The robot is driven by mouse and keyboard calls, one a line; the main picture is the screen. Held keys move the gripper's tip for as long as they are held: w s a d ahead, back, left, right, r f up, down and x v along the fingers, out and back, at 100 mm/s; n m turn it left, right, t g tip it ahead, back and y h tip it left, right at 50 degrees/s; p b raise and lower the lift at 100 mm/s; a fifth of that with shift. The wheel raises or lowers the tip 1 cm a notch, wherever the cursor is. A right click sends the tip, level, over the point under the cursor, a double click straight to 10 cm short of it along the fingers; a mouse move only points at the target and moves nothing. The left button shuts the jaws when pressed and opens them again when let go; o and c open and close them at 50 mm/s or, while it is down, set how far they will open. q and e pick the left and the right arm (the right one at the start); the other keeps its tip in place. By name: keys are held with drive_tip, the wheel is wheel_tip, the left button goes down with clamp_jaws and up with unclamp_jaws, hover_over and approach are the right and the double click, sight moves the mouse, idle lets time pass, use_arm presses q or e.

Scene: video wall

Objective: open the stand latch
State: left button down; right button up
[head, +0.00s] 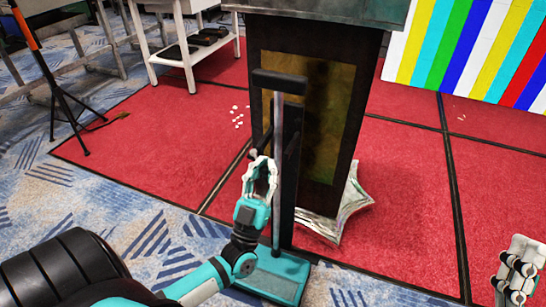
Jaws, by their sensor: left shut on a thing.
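The stand has a teal base (274,279), a dark upright post (290,190), a grey rod (278,130) and a black bar across its top. My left gripper (262,163), with pale fingers and a teal body, is at the left side of the post at about mid-height. It is shut on the stand latch, which its fingers mostly hide; a small dark piece shows just above them. My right gripper (518,270) shows only partly at the lower right edge, well away from the stand; its fingers are unclear.
A dark lectern-like cabinet (335,60) stands right behind the stand, with a crumpled silvery sheet (345,212) at its foot. A black tripod (55,90) and a white shelf table (188,50) are at the left. Red carpet (405,200) lies open to the right.

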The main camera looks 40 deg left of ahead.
use_arm(q)
drive_tip(key=s+a+f+m+g+h+p, duration=0.1)
drive_tip(key=s+a+m+h, duration=0.3)
drive_tip(key=h, duration=1.1)
drive_tip(key=shift+a+m+p, duration=0.5)
drive_tip(key=shift+a+m, duration=0.45)
drive_tip(key=shift+m, duration=0.35)
use_arm(e)
drive_tip(key=w+f+g+h, duration=0.2)
drive_tip(key=w+f+g, duration=0.3)
drive_tip(key=f, duration=0.3)
drive_tip(key=shift+w+f+g+h, duration=0.25)
drive_tip(key=shift+f+g+h, duration=0.05)
drive_tip(key=shift+g, duration=0.3)
use_arm(q)
drive_tip(key=c, duration=1.6)
unclamp_jaws()
drive_tip(key=shift+s+a, duration=0.15)
drive_tip(key=shift+a, duration=0.1)
drive_tip(key=shift+o, duration=1.9)
drive_tip(key=shift+r, duration=0.2)
use_arm(e)
drive_tip(key=shift+s+a+r, duration=0.1)
drive_tip(key=shift+r, duration=0.05)
